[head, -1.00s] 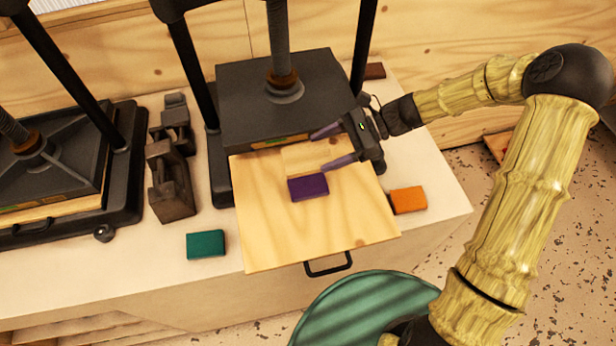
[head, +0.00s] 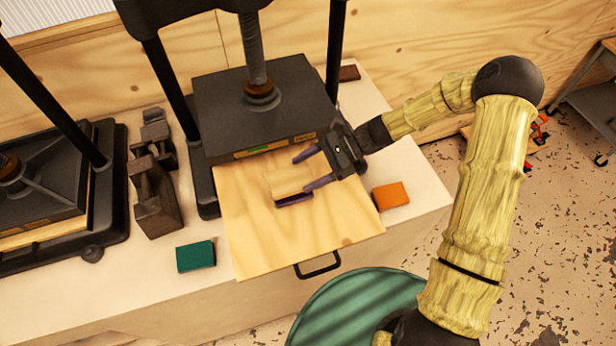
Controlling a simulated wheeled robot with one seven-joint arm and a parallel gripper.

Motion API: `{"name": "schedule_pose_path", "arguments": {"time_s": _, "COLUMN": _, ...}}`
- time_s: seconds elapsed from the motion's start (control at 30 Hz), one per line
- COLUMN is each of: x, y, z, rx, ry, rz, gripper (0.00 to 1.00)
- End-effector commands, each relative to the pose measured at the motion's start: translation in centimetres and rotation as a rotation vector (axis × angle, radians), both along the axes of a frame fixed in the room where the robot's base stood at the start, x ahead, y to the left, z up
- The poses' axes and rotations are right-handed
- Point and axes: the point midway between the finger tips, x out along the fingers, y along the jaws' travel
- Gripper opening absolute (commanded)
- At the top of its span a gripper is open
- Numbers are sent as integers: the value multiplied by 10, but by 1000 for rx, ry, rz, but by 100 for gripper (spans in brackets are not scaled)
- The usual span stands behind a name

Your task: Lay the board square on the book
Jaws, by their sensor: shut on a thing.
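A small pale wooden board (head: 287,182) is held between the two purple fingers of my gripper (head: 301,173), which is shut on its right part. The board is over the purple book (head: 295,200) and hides most of it; only the book's front strip shows. I cannot tell whether the board touches the book or hangs just above it. The purple book lies on the larger plywood sheet (head: 330,225) in front of the press.
The black press (head: 265,105) stands right behind the board, with posts on both sides. A teal book (head: 196,256) lies left of the sheet, an orange book (head: 390,196) right of it. A brown block (head: 349,73) lies behind. Dark metal clamps (head: 155,190) stand left.

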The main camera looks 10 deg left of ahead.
Motion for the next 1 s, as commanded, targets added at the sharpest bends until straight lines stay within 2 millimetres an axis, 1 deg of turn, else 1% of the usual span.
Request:
{"name": "schedule_pose_path", "arguments": {"time_s": 0.2, "x": 0, "y": 0, "z": -26, "rx": 1, "ry": 5, "rz": -2, "gripper": 47}}
{"name": "schedule_pose_path", "arguments": {"time_s": 0.3, "x": 0, "y": 0, "z": -35, "rx": 0, "ry": 3, "rz": -2, "gripper": 47}}
{"name": "schedule_pose_path", "arguments": {"time_s": 0.53, "x": 0, "y": -2, "z": -39, "rx": -3, "ry": 0, "rz": -4, "gripper": 47}}
{"name": "schedule_pose_path", "arguments": {"time_s": 0.57, "x": 1, "y": -2, "z": -39, "rx": -2, "ry": 0, "rz": -5, "gripper": 74}}
{"name": "schedule_pose_path", "arguments": {"time_s": 0.6, "x": 1, "y": -3, "z": -39, "rx": -3, "ry": 1, "rz": -5, "gripper": 82}}
{"name": "schedule_pose_path", "arguments": {"time_s": 0.67, "x": 1, "y": -3, "z": -39, "rx": -3, "ry": 0, "rz": -6, "gripper": 92}}
{"name": "schedule_pose_path", "arguments": {"time_s": 1.0, "x": 1, "y": -2, "z": -38, "rx": -1, "ry": 0, "rz": -1, "gripper": 92}}
